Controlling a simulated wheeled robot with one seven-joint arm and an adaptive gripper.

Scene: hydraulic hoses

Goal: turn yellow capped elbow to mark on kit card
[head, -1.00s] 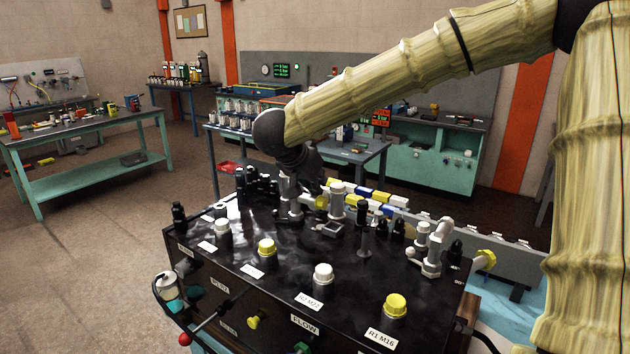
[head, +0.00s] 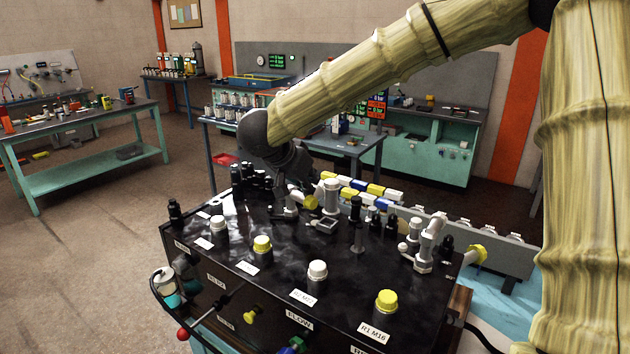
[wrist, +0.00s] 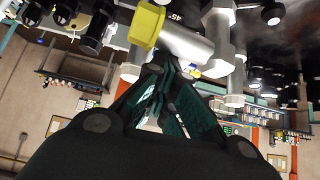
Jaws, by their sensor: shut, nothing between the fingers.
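The yellow capped elbow (wrist: 180,38) shows in the wrist view as a pale grey tube with a yellow cap (wrist: 146,24) on its left end, meeting an upright grey body on the right. A "45°" mark (wrist: 178,17) is on the panel behind it. My gripper (wrist: 168,72) is shut and empty, its dark fingertips just below the tube; I cannot tell whether they touch it. I cannot make out the kit card.
The black block top (head: 275,226) carries several black fittings and white and yellow caps. A rail of coloured blocks (head: 370,190) lies behind.

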